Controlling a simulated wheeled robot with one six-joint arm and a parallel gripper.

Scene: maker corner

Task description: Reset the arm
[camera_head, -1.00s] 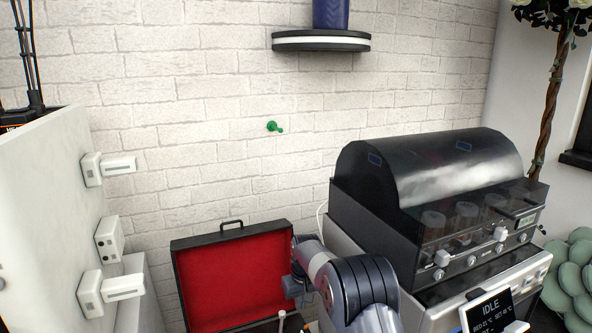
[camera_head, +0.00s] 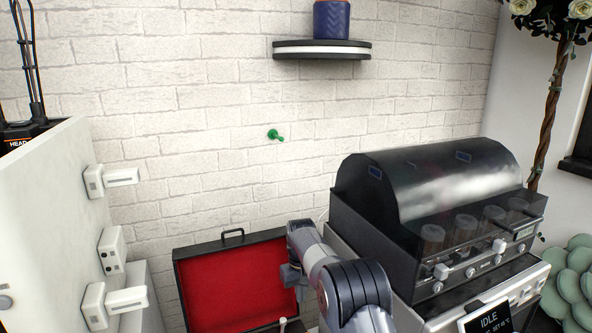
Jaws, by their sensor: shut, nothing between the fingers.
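My arm (camera_head: 352,283) rises from the bottom edge in the head view, between the red-lined case and the black-hooded machine. It bends over at the top. My gripper (camera_head: 291,275) is at its far end, small and partly hidden by my arm links, in front of the right part of the case's red lining. It is shut and holds nothing that I can see. The fingertips are hard to make out.
The open black case (camera_head: 222,285) has its lid up. The black-hooded machine (camera_head: 430,190) stands close on the right. A white panel with handles (camera_head: 45,220) is on the left. A shelf (camera_head: 322,50) and green hook (camera_head: 275,135) are on the wall, with free space below.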

